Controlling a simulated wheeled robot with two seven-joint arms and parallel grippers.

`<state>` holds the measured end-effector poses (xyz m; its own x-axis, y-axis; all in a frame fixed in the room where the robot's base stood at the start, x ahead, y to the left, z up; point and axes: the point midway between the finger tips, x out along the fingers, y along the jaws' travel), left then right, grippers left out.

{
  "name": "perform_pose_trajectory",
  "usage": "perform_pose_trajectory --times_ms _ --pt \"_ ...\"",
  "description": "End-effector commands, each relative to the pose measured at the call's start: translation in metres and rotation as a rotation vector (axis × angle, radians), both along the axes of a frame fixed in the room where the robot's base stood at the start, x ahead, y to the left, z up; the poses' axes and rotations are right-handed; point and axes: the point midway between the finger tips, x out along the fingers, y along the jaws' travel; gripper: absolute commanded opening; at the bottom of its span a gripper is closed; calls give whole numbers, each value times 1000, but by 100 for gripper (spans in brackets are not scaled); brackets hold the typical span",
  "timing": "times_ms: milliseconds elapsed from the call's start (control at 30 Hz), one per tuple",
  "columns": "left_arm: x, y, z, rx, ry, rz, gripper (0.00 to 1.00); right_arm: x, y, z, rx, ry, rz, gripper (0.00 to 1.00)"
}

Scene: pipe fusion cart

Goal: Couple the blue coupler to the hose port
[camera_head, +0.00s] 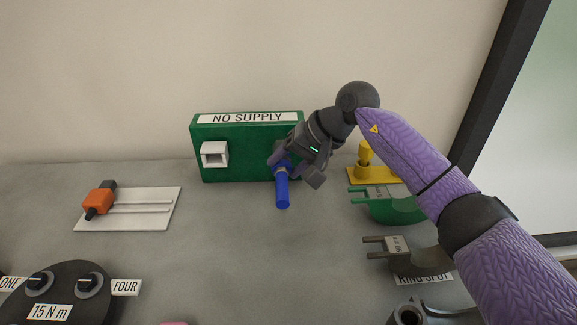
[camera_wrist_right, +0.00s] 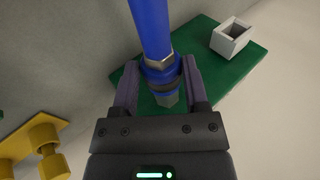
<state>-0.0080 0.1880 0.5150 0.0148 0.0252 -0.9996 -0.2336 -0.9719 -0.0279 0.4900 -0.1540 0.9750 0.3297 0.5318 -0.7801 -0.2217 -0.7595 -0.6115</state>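The blue coupler (camera_head: 282,188) is a blue cylinder with a metal hex collar. It hangs in front of the right end of the green box (camera_head: 240,150) labelled "NO SUPPLY". My right gripper (camera_head: 294,168) has its fingers on either side of the coupler's collar end. The hose port is not clearly visible; the gripper and coupler cover that part of the box. I cannot tell whether coupler and port touch. My left gripper is out of view.
A white square socket (camera_head: 215,154) sticks out of the green box. A yellow fitting (camera_head: 364,158) and green and grey pronged holders stand at the right. An orange-black tool (camera_head: 99,201) lies on a white plate at left. The middle of the grey top (camera_head: 230,250) is clear.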

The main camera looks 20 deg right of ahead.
Motion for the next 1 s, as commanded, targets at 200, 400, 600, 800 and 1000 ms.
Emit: perform_pose_trajectory --times_ms 200,400,600,800,1000 --pt "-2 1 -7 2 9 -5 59 0 0 -9 0 5 1 92" --pt "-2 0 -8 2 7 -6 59 0 0 -11 -1 6 1 92" --pt "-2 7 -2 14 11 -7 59 -6 -12 7 -1 1 -2 92" --pt "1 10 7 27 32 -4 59 -23 -44 51 2 2 -2 92" --pt "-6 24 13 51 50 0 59 -31 -58 71 5 2 0 92"
